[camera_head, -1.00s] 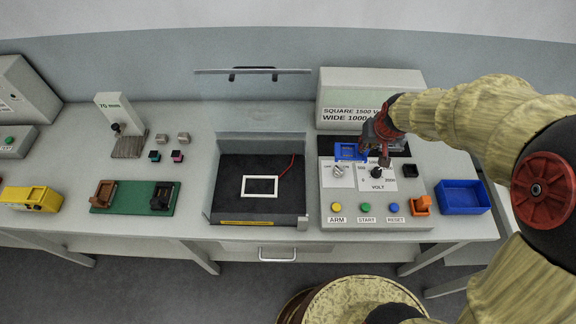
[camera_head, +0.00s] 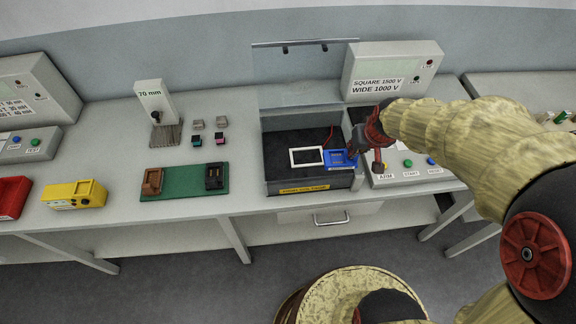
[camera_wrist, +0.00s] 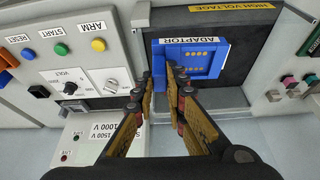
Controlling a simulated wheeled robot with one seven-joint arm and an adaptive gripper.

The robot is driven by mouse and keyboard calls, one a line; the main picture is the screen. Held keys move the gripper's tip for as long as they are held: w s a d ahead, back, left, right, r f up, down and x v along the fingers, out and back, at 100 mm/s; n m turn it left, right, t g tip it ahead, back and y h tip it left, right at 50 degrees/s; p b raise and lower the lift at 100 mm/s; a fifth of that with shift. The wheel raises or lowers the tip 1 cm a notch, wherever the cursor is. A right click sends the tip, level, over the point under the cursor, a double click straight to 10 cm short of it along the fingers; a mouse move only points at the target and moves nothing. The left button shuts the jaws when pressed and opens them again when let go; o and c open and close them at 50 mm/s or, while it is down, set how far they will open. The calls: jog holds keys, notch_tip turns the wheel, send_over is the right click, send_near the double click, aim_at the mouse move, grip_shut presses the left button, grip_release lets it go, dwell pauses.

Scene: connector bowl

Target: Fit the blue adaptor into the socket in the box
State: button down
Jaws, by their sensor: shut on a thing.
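The blue adaptor (camera_head: 338,160), marked ADAPTOR, is held at the right side of the box (camera_head: 268,172). It also shows in the wrist view (camera_wrist: 217,70), with rows of yellow contacts. My gripper (camera_head: 355,150) is shut on the adaptor's edge nearest the control panel; its fingertips also show in the wrist view (camera_wrist: 168,76). The white rectangular outline (camera_head: 306,165) on the dark box floor lies just left of the adaptor. The socket itself cannot be made out, and the gap under the adaptor is hard to judge.
The clear lid (camera_head: 285,93) stands raised behind the box. The control panel (camera_head: 410,178) with buttons and knobs is close on the right. A green board (camera_head: 192,184) and a yellow unit (camera_head: 75,194) lie to the left. A 70 mm gauge (camera_head: 155,108) stands behind.

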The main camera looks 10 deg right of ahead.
jog(key=shift+s+a, duration=0.25)
jog(key=shift+a, duration=0.25)
jog(key=shift+s+a, duration=0.1)
jog(key=shift+a, duration=0.1)
jog(key=shift+w+f+n, duration=0.2)
jog(key=shift+w+n, duration=0.05)
jog(key=shift+n, duration=0.05)
jog(key=shift+w+a+f+b, duration=0.55)
jog(key=shift+w+a+f, duration=0.5)
jog(key=shift+w+f, duration=1.05)
jog(key=shift+w+a+f+b, duration=0.5)
jog(key=shift+w+a+f, duration=0.5)
jog(key=shift+w+f, duration=1.05)
jog(key=shift+w+a+f+b, duration=0.55)
jog(key=shift+w+a+f, duration=0.5)
jog(key=shift+w+f, duration=1.05)
jog(key=shift+s+f, duration=0.15)
jog(key=shift+s, duration=0.05)
jog(key=shift+f, duration=0.15)
jog(key=c, duration=1.8)
grip_release()
jog(key=shift+c, duration=0.2)
